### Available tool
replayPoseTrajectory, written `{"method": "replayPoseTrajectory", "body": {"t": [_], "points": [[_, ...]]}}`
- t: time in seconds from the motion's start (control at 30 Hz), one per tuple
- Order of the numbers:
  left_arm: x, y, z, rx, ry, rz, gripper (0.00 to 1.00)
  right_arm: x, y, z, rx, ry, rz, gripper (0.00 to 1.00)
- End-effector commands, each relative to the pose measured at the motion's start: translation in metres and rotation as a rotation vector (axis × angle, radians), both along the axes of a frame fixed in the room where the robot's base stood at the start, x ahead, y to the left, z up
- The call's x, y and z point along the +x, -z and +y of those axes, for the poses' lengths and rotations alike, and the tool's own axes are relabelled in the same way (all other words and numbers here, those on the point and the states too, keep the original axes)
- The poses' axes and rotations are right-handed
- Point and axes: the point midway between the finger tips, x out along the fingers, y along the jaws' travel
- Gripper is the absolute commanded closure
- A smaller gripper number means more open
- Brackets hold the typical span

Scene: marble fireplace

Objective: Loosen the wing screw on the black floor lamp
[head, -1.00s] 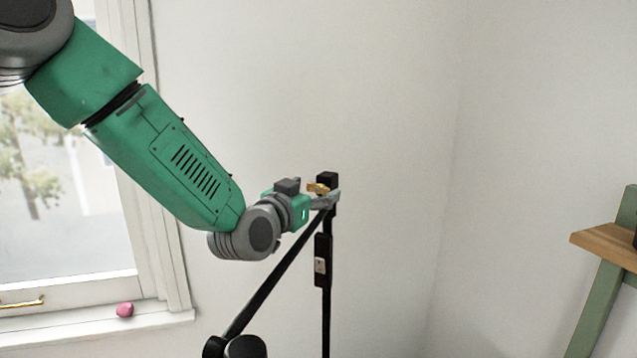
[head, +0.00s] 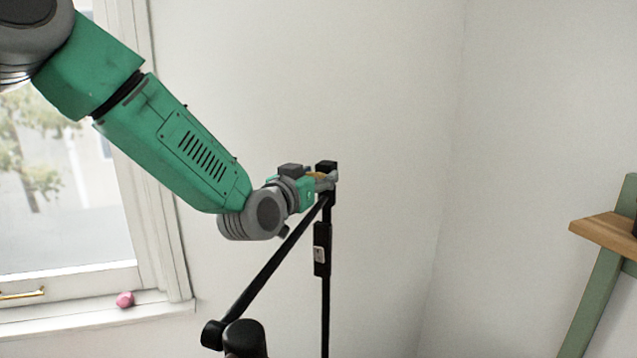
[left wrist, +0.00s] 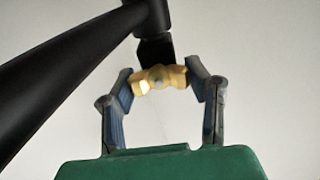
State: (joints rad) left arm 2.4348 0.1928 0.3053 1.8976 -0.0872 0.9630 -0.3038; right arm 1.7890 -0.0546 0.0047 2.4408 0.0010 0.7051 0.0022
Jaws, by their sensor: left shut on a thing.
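The black floor lamp (head: 325,300) stands upright in front of the wall, and its slanted black arm (head: 265,275) runs down to the left from the top of the pole. The brass wing screw (left wrist: 158,79) sits at the black joint (left wrist: 154,48) at the top of the lamp. My left gripper (left wrist: 160,84) is shut on the wing screw, with one blue-padded finger at each side of it. In the head view the left gripper (head: 326,180) is at the lamp's top and largely covers the screw. My right gripper is not in view.
A window with a white sill (head: 90,325) is at the left, with a pink object (head: 125,300) on the sill. A green-legged wooden shelf (head: 605,232) is at the right edge. The wall space between lamp and shelf is clear.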

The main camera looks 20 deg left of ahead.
Motion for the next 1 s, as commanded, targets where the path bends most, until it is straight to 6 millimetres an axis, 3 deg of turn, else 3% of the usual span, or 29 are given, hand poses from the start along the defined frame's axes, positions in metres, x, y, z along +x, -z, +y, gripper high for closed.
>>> {"method": "replayPoseTrajectory", "body": {"t": [0.3, 0.33, 0.4, 0.77, 1.0], "points": [[0.0, 0.0, 0.0, -0.029, -0.001, 0.005, 0.86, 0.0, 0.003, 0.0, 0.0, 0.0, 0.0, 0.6], [0.0, 0.0, 0.0, -0.028, -0.001, 0.006, 0.5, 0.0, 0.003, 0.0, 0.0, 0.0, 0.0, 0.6], [0.0, 0.0, 0.0, -0.028, -0.001, 0.006, 0.34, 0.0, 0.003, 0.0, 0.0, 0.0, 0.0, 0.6], [-0.004, 0.0, 0.001, -0.026, 0.0, 0.006, 0.34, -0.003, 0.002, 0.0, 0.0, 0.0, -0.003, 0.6], [-0.044, 0.0, 0.009, -0.027, 0.0, 0.007, 0.34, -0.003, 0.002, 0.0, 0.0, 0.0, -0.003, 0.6]]}}
